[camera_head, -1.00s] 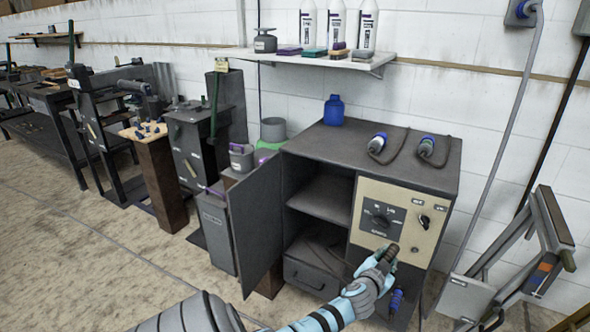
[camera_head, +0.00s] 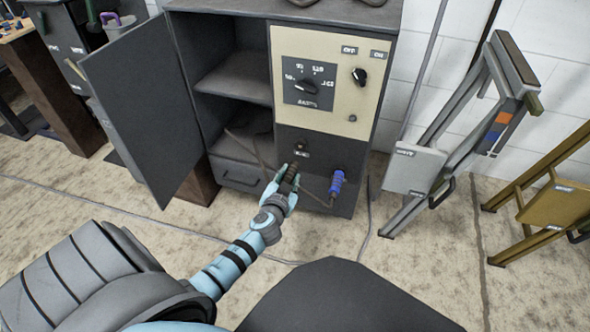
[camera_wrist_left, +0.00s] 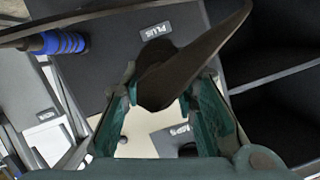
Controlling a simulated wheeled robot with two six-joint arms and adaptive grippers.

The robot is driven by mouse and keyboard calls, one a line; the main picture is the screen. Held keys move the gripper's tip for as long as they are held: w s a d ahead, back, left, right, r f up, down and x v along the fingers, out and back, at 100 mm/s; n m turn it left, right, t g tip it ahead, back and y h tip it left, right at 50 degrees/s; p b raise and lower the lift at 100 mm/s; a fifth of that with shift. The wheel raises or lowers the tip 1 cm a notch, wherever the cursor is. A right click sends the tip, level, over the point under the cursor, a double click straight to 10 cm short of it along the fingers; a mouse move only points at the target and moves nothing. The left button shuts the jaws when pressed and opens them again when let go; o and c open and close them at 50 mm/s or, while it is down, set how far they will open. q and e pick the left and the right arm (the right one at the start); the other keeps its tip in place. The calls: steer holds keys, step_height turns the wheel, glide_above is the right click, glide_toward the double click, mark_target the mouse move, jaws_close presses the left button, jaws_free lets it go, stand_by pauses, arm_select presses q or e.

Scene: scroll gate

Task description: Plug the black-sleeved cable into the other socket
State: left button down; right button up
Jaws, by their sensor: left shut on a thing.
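The black-sleeved cable end (camera_head: 291,172) is held in my left gripper (camera_head: 287,180), in front of the cabinet's dark lower front. In the left wrist view the dark sleeve (camera_wrist_left: 190,65) lies between the teal fingers (camera_wrist_left: 165,105). A dark round socket (camera_head: 300,146) with a small label sits just above the held end, which looks apart from it. A blue-sleeved plug (camera_head: 337,184) is to the right on the same front; it also shows in the left wrist view (camera_wrist_left: 60,42). What lies behind the gripper is hidden. My right gripper is out of view.
The cabinet's cream panel (camera_head: 325,112) carries a dial (camera_head: 307,87) and a black knob (camera_head: 359,75). Its grey door (camera_head: 143,110) stands open at left. A folded grey stand (camera_head: 465,125) is at right. The floor in front is mostly clear.

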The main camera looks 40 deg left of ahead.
mark_target(294, 162)
arm_select(q)
steer(key=shift+w+r, duration=0.2)
steer(key=shift+w, duration=0.05)
steer(key=shift+w+a+r, duration=0.15)
steer(key=shift+w+a, duration=0.05)
steer(key=shift+w, duration=0.05)
steer(key=w, duration=0.1)
steer(key=w+a, duration=0.2)
steer(key=shift+w, duration=0.4)
steer(key=shift+w+a+b, duration=0.15)
steer(key=shift+w+b, duration=0.2)
steer(key=shift+w, duration=0.25)
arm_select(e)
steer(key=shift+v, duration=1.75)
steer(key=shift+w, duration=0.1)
arm_select(q)
steer(key=shift+w+a, duration=0.1)
steer(key=shift+w, duration=0.25)
steer(key=c, duration=1.1)
jaws_free()
steer(key=o, duration=0.5)
